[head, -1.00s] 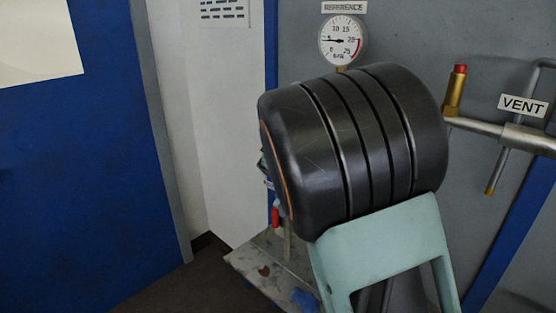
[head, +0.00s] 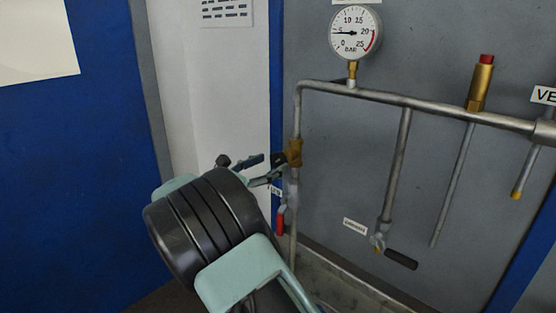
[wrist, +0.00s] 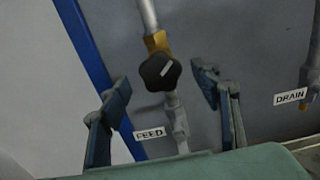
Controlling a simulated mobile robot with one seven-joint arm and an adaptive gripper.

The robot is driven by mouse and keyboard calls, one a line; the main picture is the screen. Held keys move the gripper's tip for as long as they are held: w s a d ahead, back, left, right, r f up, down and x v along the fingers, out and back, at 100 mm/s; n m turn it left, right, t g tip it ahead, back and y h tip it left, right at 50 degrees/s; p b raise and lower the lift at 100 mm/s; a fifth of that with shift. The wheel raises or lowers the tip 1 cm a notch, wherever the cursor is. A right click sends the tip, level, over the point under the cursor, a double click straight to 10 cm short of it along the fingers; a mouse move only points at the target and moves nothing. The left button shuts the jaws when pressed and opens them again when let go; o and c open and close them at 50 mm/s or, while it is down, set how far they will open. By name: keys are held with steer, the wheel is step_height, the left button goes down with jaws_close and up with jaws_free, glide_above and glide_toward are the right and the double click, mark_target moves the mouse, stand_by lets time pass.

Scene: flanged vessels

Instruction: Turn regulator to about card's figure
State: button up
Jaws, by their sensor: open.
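The regulator is a brass body (head: 294,152) on the vertical pipe. In the wrist view its black knob (wrist: 157,74) carries a pale pointer mark slanting to the upper right. My gripper (head: 264,168) is open in front of the regulator. In the wrist view the fingers of my gripper (wrist: 162,82) stand either side of the knob, with visible gaps; how far the fingertips are in depth is unclear. The round gauge (head: 355,33) above reads about 5 bar, with a red band at the high end. No card with a readable figure is in view.
A red-handled valve (head: 281,221) sits below the regulator, near the FEED label (wrist: 150,133). A drain valve with a black handle (head: 400,259) and a red-capped brass fitting (head: 480,84) are to the right. A printed sheet (head: 226,12) is too small to read.

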mark_target(275, 162)
steer(key=shift+x, duration=2.05)
steer(key=shift+c, duration=0.7)
steer(key=c, duration=1)
